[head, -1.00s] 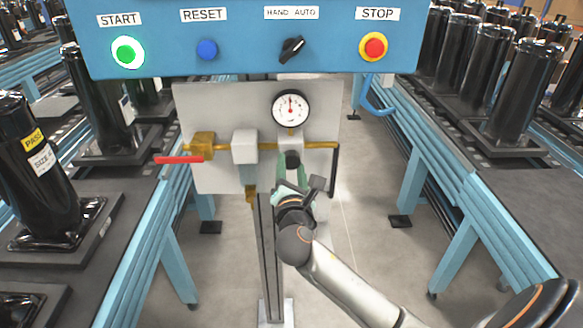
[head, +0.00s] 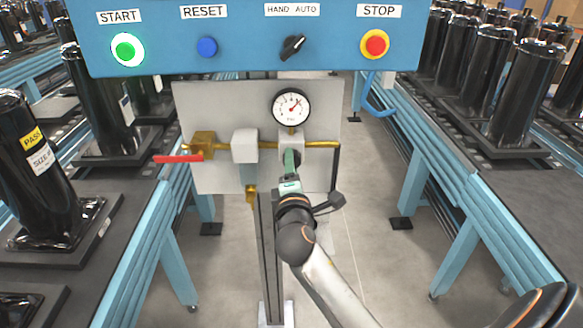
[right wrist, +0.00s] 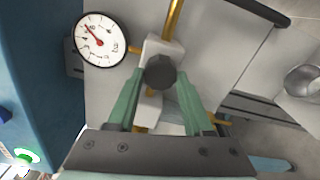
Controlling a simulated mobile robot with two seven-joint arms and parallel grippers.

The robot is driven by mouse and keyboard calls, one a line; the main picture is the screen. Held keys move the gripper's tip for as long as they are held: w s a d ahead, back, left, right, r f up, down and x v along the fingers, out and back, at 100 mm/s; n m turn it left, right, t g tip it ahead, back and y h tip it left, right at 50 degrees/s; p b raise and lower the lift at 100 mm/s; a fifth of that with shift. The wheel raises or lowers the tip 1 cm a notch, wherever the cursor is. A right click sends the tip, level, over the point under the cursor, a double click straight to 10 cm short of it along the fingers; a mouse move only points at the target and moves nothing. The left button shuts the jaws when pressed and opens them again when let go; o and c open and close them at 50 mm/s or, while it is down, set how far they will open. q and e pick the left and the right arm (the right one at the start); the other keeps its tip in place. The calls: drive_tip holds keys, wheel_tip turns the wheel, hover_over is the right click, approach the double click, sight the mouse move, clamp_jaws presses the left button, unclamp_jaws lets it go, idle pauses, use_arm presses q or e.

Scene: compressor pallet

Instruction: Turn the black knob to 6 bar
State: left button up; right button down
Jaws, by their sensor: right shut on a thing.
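The black knob (right wrist: 160,72) sits on the front of the white regulator block (head: 291,141), below the pressure gauge (head: 291,107). My right gripper (head: 291,158) is shut on the knob, with one green finger on each side of it in the right wrist view. In the head view the fingers mostly hide the knob. The gauge's red needle points to the upper right in the head view; the gauge also shows in the right wrist view (right wrist: 101,40). The scale is too small to read the value surely. My left gripper is not in view.
A blue panel (head: 245,62) with buttons and a rotary switch overhangs the grey mounting plate (head: 220,95). A red valve lever (head: 178,158) sticks out left on the brass pipe.

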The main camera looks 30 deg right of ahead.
drive_tip(key=shift+f+m, duration=0.1)
drive_tip(key=shift+m, duration=0.3)
drive_tip(key=shift+c, duration=1.5)
unclamp_jaws()
